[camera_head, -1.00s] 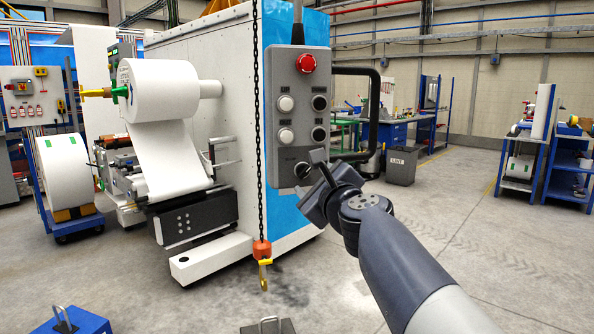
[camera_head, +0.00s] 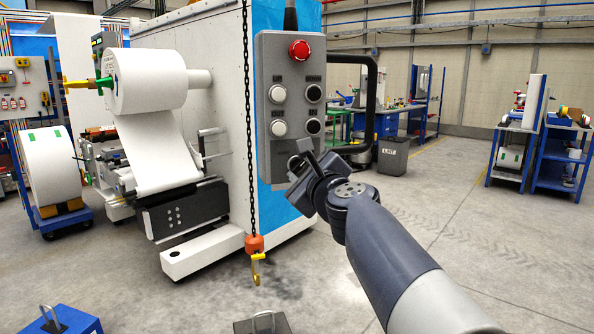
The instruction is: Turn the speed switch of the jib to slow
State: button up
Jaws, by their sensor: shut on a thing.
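The grey control pendant (camera_head: 265,160) hangs upright in the middle of the view. It has a red emergency button (camera_head: 300,50) at the top and two rows of round white and black buttons (camera_head: 278,94) below. The speed switch is at its lower end and is now hidden behind my gripper. My gripper (camera_head: 300,163) reaches in from the lower right, tilted, against the lower front of the pendant. It is shut on the speed switch; the switch's setting and its label cannot be read.
A black handle (camera_head: 370,105) loops out from the pendant's right side. A black chain (camera_head: 247,120) with an orange block and yellow hook (camera_head: 256,262) hangs just left. A white machine with a paper roll (camera_head: 150,80) stands behind.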

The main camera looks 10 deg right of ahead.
jog(key=shift+c, duration=0.5)
jog(key=shift+n, duration=0.4)
jog(key=n+b, duration=0.1)
jog(key=n, duration=0.1)
jog(key=shift+n, duration=0.4)
jog(key=n+b, duration=0.2)
jog(key=n, duration=0.3)
jog(key=n+b, duration=0.3)
jog(key=n, duration=0.2)
jog(key=shift+r+n, duration=0.1)
jog(key=shift+n, duration=0.3)
jog(key=shift+r+n+b, duration=0.1)
jog(key=shift+n+b, duration=0.75)
jog(key=shift+n, duration=0.85)
